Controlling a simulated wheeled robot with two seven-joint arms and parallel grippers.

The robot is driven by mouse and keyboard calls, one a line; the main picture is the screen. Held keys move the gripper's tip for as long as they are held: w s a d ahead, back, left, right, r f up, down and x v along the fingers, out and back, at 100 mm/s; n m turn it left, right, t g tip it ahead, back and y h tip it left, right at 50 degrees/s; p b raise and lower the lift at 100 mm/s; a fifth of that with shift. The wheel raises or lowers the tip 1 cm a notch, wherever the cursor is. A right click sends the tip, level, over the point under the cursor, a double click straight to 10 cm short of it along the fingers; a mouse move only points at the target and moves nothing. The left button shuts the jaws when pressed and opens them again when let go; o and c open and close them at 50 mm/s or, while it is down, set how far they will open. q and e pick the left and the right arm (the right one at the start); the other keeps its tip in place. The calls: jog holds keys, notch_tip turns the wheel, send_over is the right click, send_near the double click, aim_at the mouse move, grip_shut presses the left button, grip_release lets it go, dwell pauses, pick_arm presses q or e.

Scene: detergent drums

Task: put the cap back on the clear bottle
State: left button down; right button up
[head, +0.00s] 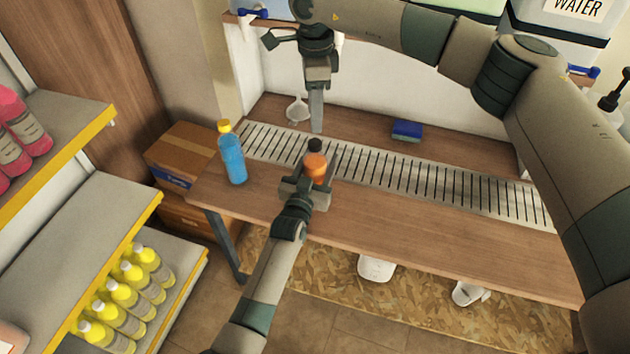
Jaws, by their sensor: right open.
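No plainly clear, uncapped bottle can be made out. A small orange bottle-like thing (315,167) is at the bench's front part, with a dark round cap-like piece (315,145) at its upper end; I cannot tell whether the two are joined. My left gripper (316,163) reaches up from below with its fingers around the orange thing; contact is hard to see. My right gripper (317,128) is open and points down just above the dark piece, seen edge-on. A blue bottle (233,160) with a yellow cap (224,126) stands upright to the left.
A slotted metal grate (420,180) runs along the wooden bench (420,228). A blue sponge-like block (407,130) and a white scoop-like thing (297,108) lie behind it. Shelves with yellow bottles (125,295) and a cardboard box (185,155) are left. The bench's right part is clear.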

aim_at(315, 142)
jog(key=n, duration=0.6)
jog(key=shift+n, duration=0.3)
jog(key=n, duration=0.6)
jog(key=shift+n, duration=0.4)
jog(key=shift+f, duration=0.15)
jog(key=shift+f, duration=3.9)
grip_shut()
